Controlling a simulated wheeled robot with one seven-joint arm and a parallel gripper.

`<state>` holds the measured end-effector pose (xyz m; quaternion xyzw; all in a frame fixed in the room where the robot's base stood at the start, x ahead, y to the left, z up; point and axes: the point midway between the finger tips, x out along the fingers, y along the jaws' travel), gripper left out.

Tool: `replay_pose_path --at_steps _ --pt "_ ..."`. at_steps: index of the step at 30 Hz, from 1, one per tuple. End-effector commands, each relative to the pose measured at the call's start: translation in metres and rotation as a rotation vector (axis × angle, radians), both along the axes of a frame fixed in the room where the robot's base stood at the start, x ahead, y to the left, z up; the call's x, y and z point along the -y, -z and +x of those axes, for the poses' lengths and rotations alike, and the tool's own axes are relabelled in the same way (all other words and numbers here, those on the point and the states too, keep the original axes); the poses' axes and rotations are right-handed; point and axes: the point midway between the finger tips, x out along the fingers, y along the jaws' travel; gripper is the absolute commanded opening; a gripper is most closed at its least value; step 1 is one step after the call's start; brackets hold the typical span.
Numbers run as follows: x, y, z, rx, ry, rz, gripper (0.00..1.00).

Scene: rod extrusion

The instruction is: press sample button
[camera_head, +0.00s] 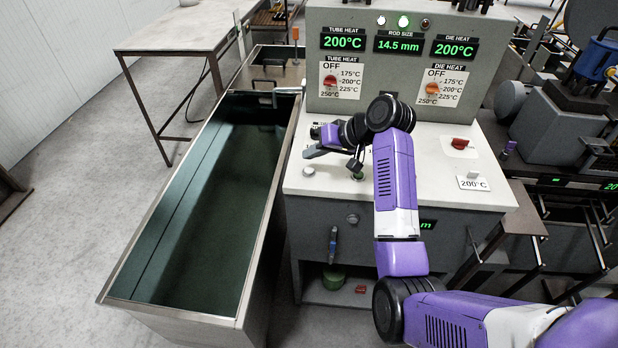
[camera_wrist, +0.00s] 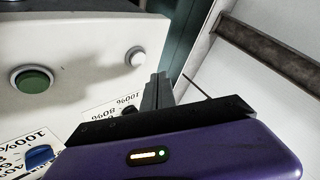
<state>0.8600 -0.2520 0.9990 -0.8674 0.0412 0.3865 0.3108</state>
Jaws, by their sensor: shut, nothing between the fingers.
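A white round button (camera_wrist: 136,56) stands out from the pale panel in the wrist view. It also shows near the left edge of the white control top (camera_head: 420,150) in the head view (camera_head: 308,171). A green button (camera_wrist: 32,82) in a grey ring sits left of it in the wrist view, and is partly hidden by my arm in the head view. No label reading "sample" is legible. My gripper (camera_wrist: 158,80) is shut and empty, its fingertips close beside the white button, seemingly apart from it. In the head view my gripper (camera_head: 309,152) is over the top's left edge.
A long open tank (camera_head: 290,150) with a dark green inside stands left of the machine. The upright panel (camera_head: 462,20) behind carries displays and heat knobs. A blue knob (camera_wrist: 38,155) with percent labels is near my gripper. A red switch (camera_head: 460,143) lies right.

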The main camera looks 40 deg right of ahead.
Motion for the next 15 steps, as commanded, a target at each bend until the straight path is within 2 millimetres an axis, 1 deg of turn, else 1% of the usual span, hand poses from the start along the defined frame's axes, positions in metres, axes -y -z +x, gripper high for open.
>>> replay_pose_path --at_steps 1,6,15 --pt "0.0 0.009 0.0 -0.003 -0.001 0.002 0.0" --pt "0.0 0.02 0.0 -0.001 -0.001 0.0 0.0" --pt "0.0 0.021 0.0 -0.001 -0.001 0.0 0.0"
